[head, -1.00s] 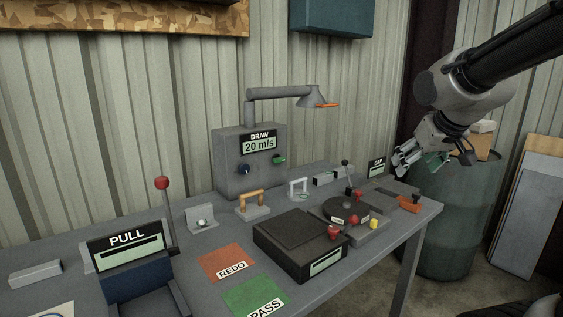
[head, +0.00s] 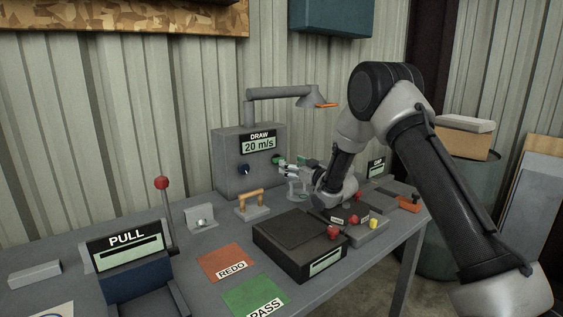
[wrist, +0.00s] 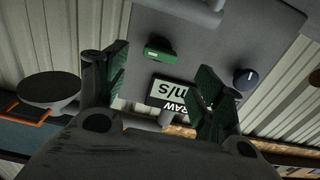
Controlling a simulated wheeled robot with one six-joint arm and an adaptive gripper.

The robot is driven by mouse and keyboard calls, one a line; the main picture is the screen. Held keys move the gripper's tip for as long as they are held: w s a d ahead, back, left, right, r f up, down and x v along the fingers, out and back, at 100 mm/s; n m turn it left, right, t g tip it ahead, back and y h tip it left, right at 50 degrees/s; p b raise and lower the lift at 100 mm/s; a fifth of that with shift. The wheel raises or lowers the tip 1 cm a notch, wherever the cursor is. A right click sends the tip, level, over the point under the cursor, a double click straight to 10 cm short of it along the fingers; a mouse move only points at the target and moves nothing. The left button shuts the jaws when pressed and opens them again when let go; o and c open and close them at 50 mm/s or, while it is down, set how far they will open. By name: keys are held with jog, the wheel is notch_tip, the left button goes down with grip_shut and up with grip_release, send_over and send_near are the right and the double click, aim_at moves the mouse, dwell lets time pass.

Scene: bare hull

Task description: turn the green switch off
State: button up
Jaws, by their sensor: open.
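The green switch (head: 277,160) is a small green knob on the front of the grey box (head: 225,172), right of a dark blue knob (head: 243,169) and below the DRAW display (head: 258,142). In the wrist view, turned over, the green switch (wrist: 160,51) lies ahead, between the lines of the two fingers. My gripper (head: 285,167) is at the right front of the box, close to the switch. In the wrist view my gripper (wrist: 160,92) is open and empty, its green-padded fingers apart. I cannot tell whether a finger touches the switch.
A lamp (head: 315,97) hangs over the box and shows at the left of the wrist view. A black case (head: 285,240), a wooden-handled block (head: 252,204) and a red-knobbed lever (head: 163,185) stand on the table.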

aim_at(278, 159)
jog(key=x, duration=0.7)
jog(key=c, duration=1)
